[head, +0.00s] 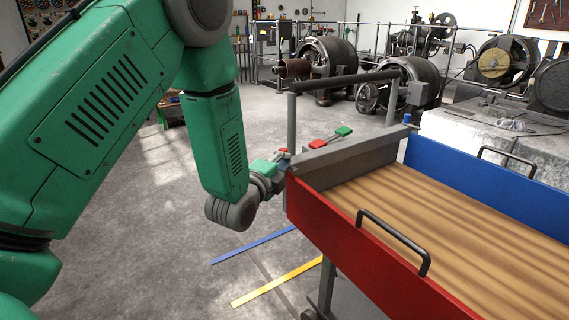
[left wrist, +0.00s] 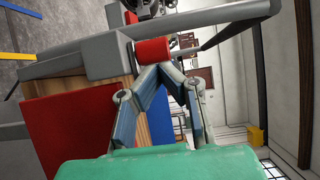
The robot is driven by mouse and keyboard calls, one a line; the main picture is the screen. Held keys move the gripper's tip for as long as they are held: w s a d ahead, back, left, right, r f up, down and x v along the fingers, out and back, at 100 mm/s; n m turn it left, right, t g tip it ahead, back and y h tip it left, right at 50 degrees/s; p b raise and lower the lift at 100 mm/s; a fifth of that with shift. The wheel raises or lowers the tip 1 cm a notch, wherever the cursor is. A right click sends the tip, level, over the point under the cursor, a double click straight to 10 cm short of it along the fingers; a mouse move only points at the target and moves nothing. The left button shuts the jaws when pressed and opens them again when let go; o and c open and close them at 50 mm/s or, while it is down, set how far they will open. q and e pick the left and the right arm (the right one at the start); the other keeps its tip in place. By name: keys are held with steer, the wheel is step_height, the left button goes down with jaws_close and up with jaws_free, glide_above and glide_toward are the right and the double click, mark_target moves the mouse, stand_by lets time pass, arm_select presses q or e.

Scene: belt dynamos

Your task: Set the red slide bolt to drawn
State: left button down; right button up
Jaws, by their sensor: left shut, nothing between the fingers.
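The red slide bolt's knob (left wrist: 153,50) is a short red cylinder at the grey end corner of the cart in the left wrist view. My left gripper (left wrist: 158,69) is shut and empty, its fingertips meeting right at the knob's lower edge; I cannot tell whether they touch it. In the head view my left gripper (head: 280,166) is at the cart's near left corner, beside the red side wall (head: 350,237), and mostly hides the knob there. How far the bolt is slid cannot be told. My right gripper is not in view.
The cart has a plank bed (head: 440,197), a blue far wall (head: 490,178), black handles (head: 395,240) and a grey push bar (head: 345,82). A blue knob (head: 407,118) stands at its far corner. Floor at left is free.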

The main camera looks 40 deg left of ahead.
arm_select(q)
steer(key=shift+a, duration=0.1)
steer(key=a, duration=0.1)
steer(key=w+a, duration=0.1)
steer(key=a, duration=0.1)
steer(key=shift+w+a+p, duration=0.25)
steer(key=shift+a+p, duration=0.1)
stand_by(0.3)
